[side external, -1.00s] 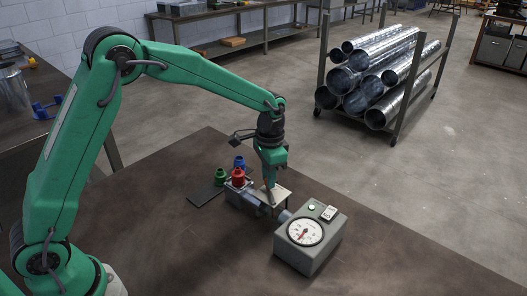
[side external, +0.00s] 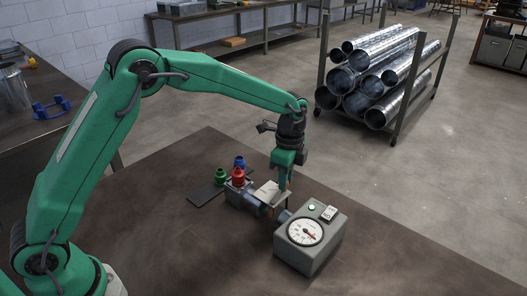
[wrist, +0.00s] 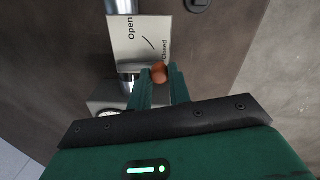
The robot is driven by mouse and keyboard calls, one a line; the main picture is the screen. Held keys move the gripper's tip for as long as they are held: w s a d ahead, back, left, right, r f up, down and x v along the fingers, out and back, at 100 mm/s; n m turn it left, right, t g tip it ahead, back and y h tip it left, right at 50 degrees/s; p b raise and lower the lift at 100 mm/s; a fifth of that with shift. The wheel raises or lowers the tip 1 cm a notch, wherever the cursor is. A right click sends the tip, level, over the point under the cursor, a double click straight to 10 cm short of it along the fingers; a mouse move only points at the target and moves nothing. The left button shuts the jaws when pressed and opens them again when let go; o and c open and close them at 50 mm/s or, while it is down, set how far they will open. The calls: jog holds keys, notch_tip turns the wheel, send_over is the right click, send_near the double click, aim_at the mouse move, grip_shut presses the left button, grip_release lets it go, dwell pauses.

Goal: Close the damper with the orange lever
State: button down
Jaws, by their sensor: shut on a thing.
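My gripper (side external: 284,186) is over the damper's pale label plate (side external: 266,192), at its right side in the side view. In the wrist view my gripper (wrist: 160,76) is shut on the orange lever (wrist: 159,71), whose rounded end shows between the fingertips. The label plate (wrist: 137,40) reads "Open" at its upper left and "Closed" at its right, with a black curved mark between. The lever's end is by the plate's lower right corner, close to the word "Closed". The rest of the lever is hidden by the fingers.
A grey gauge box (side external: 310,252) with a round dial (side external: 305,232) and a switch (side external: 329,213) stands just right of the damper. Green (side external: 220,177), red (side external: 238,177) and blue (side external: 239,162) fittings stand to the left. The table's front is clear.

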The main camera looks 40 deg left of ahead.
jog(key=shift+w+d+r+m, duration=0.15)
jog(key=shift+d+m, duration=0.2)
jog(key=shift+m, duration=0.25)
jog(key=c, duration=1.3)
grip_release()
jog(key=shift+r, duration=3.85)
